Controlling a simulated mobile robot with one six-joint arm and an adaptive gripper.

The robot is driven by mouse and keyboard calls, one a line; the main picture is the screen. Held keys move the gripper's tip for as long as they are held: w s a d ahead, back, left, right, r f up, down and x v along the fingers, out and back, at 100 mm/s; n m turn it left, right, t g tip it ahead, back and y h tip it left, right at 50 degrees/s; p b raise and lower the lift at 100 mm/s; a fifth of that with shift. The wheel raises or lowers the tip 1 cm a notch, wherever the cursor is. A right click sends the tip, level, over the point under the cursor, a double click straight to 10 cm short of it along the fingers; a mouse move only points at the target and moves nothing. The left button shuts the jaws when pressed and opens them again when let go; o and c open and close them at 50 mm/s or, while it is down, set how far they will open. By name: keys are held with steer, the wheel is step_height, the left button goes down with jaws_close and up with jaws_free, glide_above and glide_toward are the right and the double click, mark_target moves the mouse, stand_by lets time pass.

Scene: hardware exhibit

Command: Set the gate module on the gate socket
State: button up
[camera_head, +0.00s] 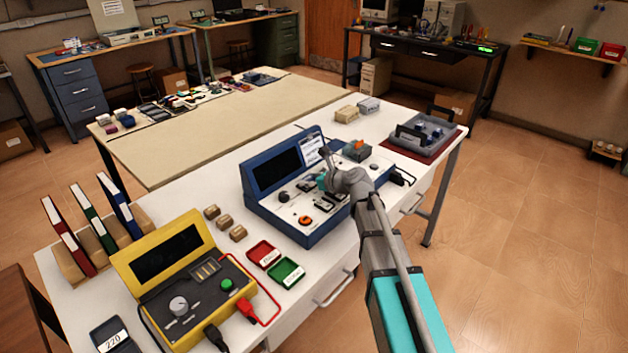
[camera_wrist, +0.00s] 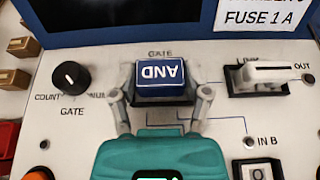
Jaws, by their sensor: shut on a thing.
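The gate module (camera_wrist: 161,74) is a blue block marked "AND", its lettering upside down in the wrist view. My gripper (camera_wrist: 160,97) is shut on it, one grey finger on each side. The module is right below the printed word "GATE" on the white face of the blue-cased exhibit (camera_wrist: 110,33). In the head view my gripper (camera_head: 325,180) is over the upper middle of the exhibit (camera_head: 262,208), and the module is mostly hidden by my wrist.
A black knob (camera_wrist: 70,78) is left of the module; a link with a white handle (camera_wrist: 270,73) is to its right. A grey tray (camera_head: 400,147) with blue pieces stands at the table's far right. A yellow-cased device (camera_head: 126,262) and red and green trays (camera_head: 286,272) are front left.

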steer(key=shift+f, duration=0.15)
steer(key=o, duration=0.8)
steer(key=shift+p+v, duration=2.1)
steer(key=shift+v, duration=3.35)
